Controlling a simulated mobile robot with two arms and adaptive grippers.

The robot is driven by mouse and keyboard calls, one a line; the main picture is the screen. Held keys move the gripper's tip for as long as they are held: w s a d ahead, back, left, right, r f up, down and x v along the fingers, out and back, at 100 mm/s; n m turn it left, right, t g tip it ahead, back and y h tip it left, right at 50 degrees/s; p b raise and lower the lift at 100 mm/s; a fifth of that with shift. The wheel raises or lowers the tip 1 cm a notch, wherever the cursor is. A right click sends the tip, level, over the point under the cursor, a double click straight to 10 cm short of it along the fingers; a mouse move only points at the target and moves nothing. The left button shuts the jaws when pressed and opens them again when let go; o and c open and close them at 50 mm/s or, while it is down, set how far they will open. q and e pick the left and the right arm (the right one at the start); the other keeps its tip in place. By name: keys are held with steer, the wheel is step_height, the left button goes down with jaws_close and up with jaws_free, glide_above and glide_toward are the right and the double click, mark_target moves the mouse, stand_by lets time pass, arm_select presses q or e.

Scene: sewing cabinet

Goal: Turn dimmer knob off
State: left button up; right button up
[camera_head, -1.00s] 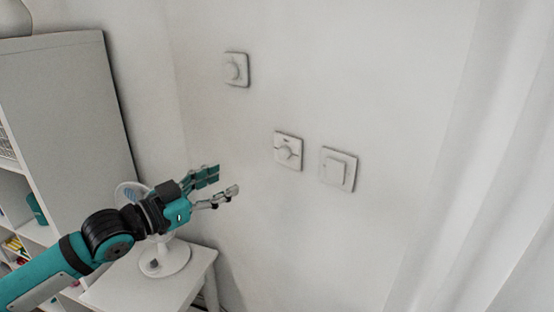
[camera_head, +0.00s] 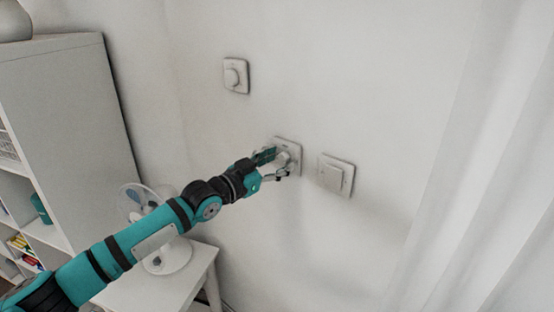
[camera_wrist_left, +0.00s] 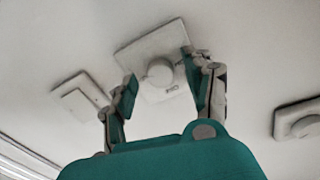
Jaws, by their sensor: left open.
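Three white wall plates are in the head view. The middle one, a plate with a round knob (camera_head: 283,157), is partly hidden behind my left gripper (camera_head: 277,165). Another plate with a round knob (camera_head: 232,76) is higher on the left. In the left wrist view the middle knob (camera_wrist_left: 159,72) lies between and beyond the two fingertips of my left gripper (camera_wrist_left: 160,75). The gripper is open, one finger on each side of the knob. Whether a fingertip touches the knob or plate I cannot tell. My right gripper is not in view.
A flat square switch (camera_head: 335,176) is just right of the middle knob; it also shows in the left wrist view (camera_wrist_left: 80,98). A small fan (camera_head: 168,252) stands on a white table (camera_head: 205,262) under my arm. A white curtain (camera_head: 480,180) hangs at the right.

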arm_select(q)
steer(key=shift+w, duration=0.1)
jaws_close()
stand_by(0.3)
